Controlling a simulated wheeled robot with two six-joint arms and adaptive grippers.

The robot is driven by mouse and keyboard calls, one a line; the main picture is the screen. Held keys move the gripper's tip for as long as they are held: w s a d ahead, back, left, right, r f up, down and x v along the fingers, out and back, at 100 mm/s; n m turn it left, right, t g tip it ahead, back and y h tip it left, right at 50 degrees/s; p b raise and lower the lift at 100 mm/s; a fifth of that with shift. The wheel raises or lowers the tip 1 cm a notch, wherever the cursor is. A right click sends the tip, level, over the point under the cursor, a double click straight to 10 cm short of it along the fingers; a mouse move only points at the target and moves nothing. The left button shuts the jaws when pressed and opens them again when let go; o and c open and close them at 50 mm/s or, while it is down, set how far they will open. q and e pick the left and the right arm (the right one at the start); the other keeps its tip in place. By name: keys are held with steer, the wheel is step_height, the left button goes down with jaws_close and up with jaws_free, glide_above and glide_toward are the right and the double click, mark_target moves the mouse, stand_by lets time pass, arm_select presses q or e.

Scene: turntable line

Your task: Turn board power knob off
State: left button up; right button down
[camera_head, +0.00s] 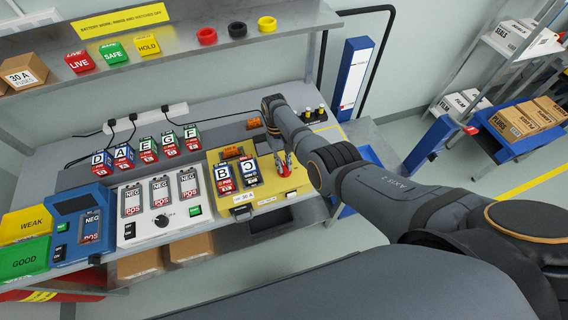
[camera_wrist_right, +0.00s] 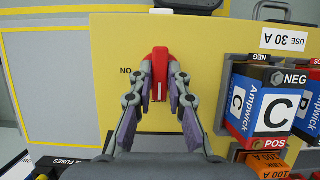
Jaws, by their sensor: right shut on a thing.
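The yellow board (camera_head: 289,184) sits on the bench and holds two batteries, B and C (camera_head: 249,172). Its red power knob (camera_wrist_right: 160,57) stands upright in the wrist view, between the fingertips of my right gripper (camera_wrist_right: 159,80), which is shut on it. My left gripper is out of view.
Left of the board stand a white charger (camera_head: 148,229) with several slots and a blue tester (camera_head: 66,224). Batteries D, A, E, G and F (camera_head: 146,150) stand behind. A shelf (camera_head: 190,52) with coloured tags hangs above.

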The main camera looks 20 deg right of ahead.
steer(key=shift+w+r, duration=0.25)
steer(key=c, duration=1.4)
jaws_free()
steer(key=shift+s, duration=0.1)
steer(key=shift+o, duration=0.5)
steer(key=shift+s+f, duration=0.1)
steer(key=shift+f, duration=0.05)
steer(key=v, duration=1.2)
steer(key=shift+s, duration=0.1)
